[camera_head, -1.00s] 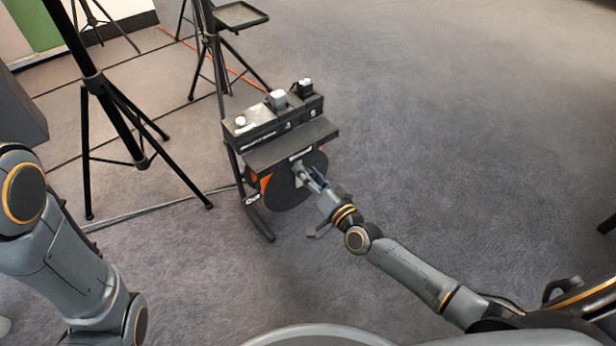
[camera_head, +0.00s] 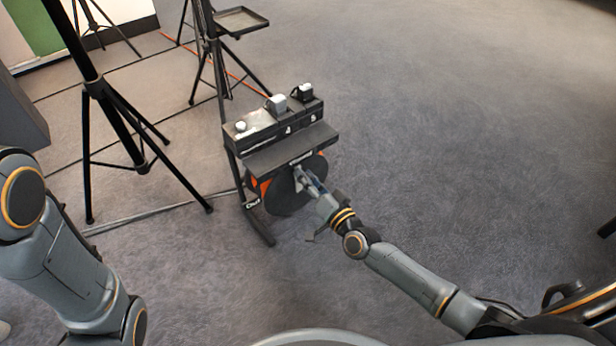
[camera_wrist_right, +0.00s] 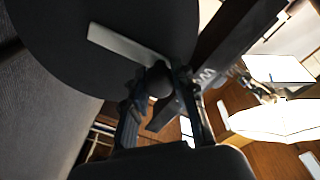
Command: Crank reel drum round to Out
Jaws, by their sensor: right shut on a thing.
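The reel drum (camera_head: 285,196) is a dark disc with an orange part, under a black box-like stand. It also shows in the right wrist view (camera_wrist_right: 60,35). A label reading "Out" (camera_head: 252,204) is on the lower left of the stand. A pale crank arm (camera_wrist_right: 125,45) runs across the drum face to a dark round knob (camera_wrist_right: 160,80). My right gripper (camera_head: 307,180) is at the drum face, and in the right wrist view its fingers (camera_wrist_right: 163,100) are shut around the knob. My left gripper is out of view; only my left arm shows at the left.
The black stand (camera_head: 285,140) has small items on top, including a grey block (camera_head: 276,103). Black tripods (camera_head: 130,130) stand at the left, one with a small tray (camera_head: 240,20). An orange cable (camera_head: 238,72) lies behind.

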